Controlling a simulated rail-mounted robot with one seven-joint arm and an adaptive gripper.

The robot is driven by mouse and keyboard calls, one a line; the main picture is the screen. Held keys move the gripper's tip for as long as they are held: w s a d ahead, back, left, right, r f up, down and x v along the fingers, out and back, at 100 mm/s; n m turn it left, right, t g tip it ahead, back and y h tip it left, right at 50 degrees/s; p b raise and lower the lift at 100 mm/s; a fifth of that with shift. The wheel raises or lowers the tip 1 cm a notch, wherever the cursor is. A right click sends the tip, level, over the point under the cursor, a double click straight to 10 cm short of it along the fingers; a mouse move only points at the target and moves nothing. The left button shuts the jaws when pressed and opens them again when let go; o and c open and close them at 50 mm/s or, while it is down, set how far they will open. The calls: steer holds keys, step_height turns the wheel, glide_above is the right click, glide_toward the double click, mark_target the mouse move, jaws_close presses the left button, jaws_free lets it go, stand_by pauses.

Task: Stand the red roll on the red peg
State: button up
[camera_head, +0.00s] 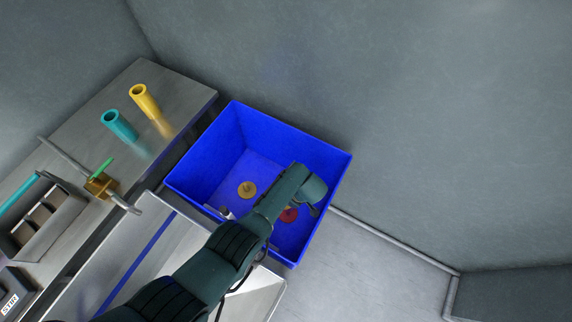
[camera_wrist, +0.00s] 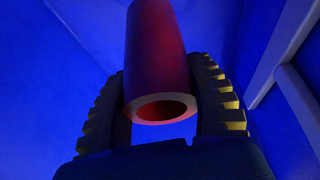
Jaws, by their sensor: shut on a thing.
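The red roll (camera_wrist: 158,45) is a hollow tube. In the wrist view it stands between the two dark ridged fingers of my gripper (camera_wrist: 160,78), which is shut on it, with its open end facing the camera. Blue surfaces surround it there. A red round piece (camera_head: 289,215), which looks like the base of the red peg, shows beside my wrist on the bin floor, partly covered. Whether the roll touches the peg cannot be seen.
The blue bin (camera_head: 185,173) has high walls around the work. A yellow disc with a peg (camera_head: 247,191) is on its floor to the left. A yellow roll (camera_head: 144,101) and a teal roll (camera_head: 119,125) stand on the metal table (camera_head: 175,88).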

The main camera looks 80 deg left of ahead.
steer(key=shift+f+b, duration=5.65)
steer(key=shift+f, duration=0.15)
steer(key=shift+r, duration=0.15)
steer(key=shift+r+p, duration=0.25)
steer(key=shift+p, duration=0.05)
steer(key=shift+f+b, duration=0.55)
steer(key=o, duration=1.3)
step_height(320, 180, up, 8)
steer(key=p, duration=0.7)
